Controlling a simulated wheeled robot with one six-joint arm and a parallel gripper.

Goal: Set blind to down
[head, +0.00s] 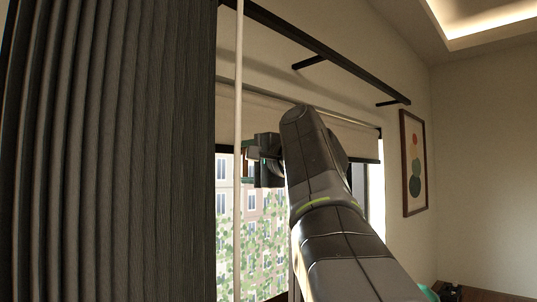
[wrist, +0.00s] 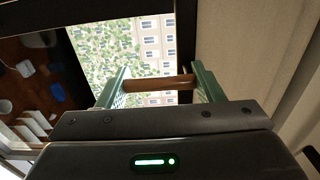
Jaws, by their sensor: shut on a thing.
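The beige roller blind (head: 358,143) covers only the top of the window, with its lower edge a little above my gripper's height. In the wrist view a beige surface that looks like the blind (wrist: 235,50) fills the right side. My gripper (head: 250,160) is at the window, near the blind's lower edge and partly behind my arm. In the wrist view its green fingers are shut on a brown wooden pull bar (wrist: 158,83), which spans the gap between them. How the bar joins the blind is not visible.
A dark pleated curtain (head: 110,150) hangs at left, and a pale vertical rod (head: 238,200) stands beside it, close to my gripper. A black curtain rail (head: 330,52) runs above the window. A framed picture (head: 413,163) hangs on the right wall.

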